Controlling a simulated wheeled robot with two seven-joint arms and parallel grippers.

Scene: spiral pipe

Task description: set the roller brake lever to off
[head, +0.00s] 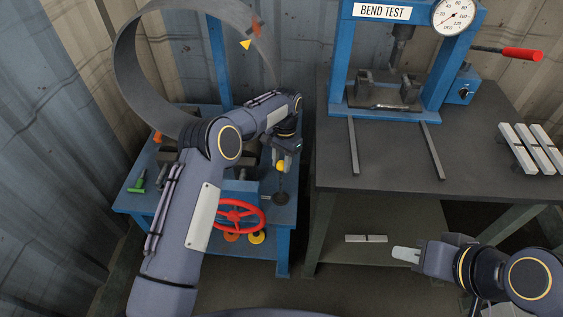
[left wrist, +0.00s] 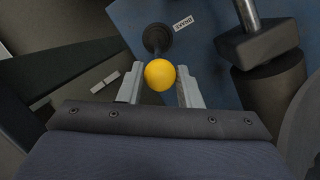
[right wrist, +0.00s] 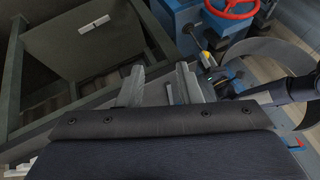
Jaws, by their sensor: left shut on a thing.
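The brake lever has a yellow ball knob (head: 280,166) on a thin dark stem that rises from a round black base (head: 281,198) on the blue machine. My left gripper (head: 283,163) is at the knob. In the left wrist view its two fingers (left wrist: 160,84) sit either side of the yellow knob (left wrist: 160,75), shut on it. A white label reading BRAKE (left wrist: 186,22) is beside the black base (left wrist: 157,38). No off marking is readable. My right gripper (right wrist: 160,82) is open and empty, well right of the lever; it also shows in the head view (head: 405,253).
A red handwheel (head: 238,215) is just left of the lever base. A large curved steel strip (head: 130,75) rises above the blue roller machine. The dark table (head: 400,195) with the blue press (head: 432,95) stands to the right.

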